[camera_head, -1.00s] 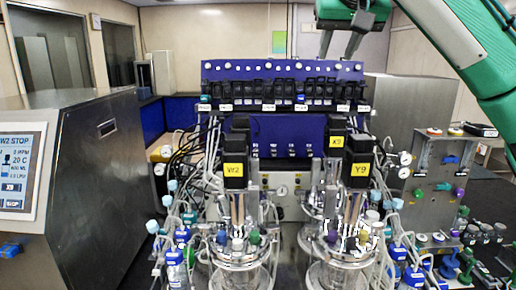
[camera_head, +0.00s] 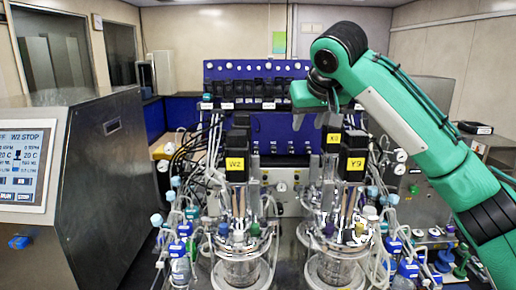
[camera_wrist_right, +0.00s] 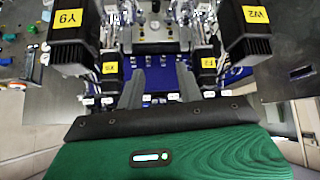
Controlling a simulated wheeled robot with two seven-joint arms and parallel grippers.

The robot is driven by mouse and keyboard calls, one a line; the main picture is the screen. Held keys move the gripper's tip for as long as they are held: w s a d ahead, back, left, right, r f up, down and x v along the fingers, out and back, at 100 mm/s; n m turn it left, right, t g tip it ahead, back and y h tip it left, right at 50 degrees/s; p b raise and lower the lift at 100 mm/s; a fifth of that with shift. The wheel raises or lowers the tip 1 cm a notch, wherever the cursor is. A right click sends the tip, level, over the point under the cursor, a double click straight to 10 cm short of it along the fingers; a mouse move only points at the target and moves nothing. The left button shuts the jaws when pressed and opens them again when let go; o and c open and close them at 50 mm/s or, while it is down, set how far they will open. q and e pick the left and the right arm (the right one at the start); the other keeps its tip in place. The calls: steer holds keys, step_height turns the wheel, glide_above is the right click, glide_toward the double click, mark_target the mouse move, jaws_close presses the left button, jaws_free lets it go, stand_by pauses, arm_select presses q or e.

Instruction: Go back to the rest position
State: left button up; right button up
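My right arm comes in from the right, and its green right gripper (camera_head: 316,118) hangs fingers-down in front of the blue panel, above and behind the bioreactor motors. In the right wrist view the two grey fingers (camera_wrist_right: 160,78) are spread apart with nothing between them. My left gripper is not in view. The black motor labelled W2 (camera_head: 237,147) tops the left front bioreactor (camera_head: 240,245). The motor labelled Y9 (camera_head: 354,147) tops the right front bioreactor (camera_head: 338,270). The motor labelled X9 (camera_head: 331,127) stands behind Y9.
A steel cabinet with a screen (camera_head: 32,170) stands at the left. A steel side unit (camera_head: 412,195) with gauges is at the right, partly hidden by my arm. Tubes and bottles crowd around both vessels. Open air lies above the blue panel (camera_head: 222,72).

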steer(key=s+a+f+n+g+y, duration=0.1)
steer(key=s+a+f, duration=0.15)
steer(key=f, duration=1.45)
steer(key=s+a+f+n+g+y, duration=0.1)
steer(key=s+f+y, duration=0.15)
steer(key=f, duration=1.35)
steer(key=s+d+f+m+g+h, duration=0.1)
steer(key=s+d+f, duration=0.2)
steer(key=s+f, duration=0.5)
steer(key=s+d+f, duration=0.3)
steer(key=s+f, duration=0.5)
steer(key=f, duration=0.1)
steer(key=s+d+f+g+h, duration=0.1)
steer(key=s+d+f, duration=0.15)
steer(key=s, duration=0.35)
steer(key=s+d+f+m+h, duration=0.1)
steer(key=s+d+f, duration=0.1)
steer(key=s+d, duration=0.35)
steer(key=s+d+f+g+h, duration=0.1)
steer(key=s+d+f, duration=0.1)
steer(key=s, duration=0.5)
step_height(320, 180, down, 35)
steer(key=b, duration=0.3)
steer(key=s+d+f+g+b, duration=0.2)
steer(key=s+f, duration=1.8)
steer(key=f, duration=0.1)
steer(key=shift+d+f+b, duration=0.3)
steer(key=shift+d+b, duration=0.05)
steer(key=shift+b, duration=0.05)
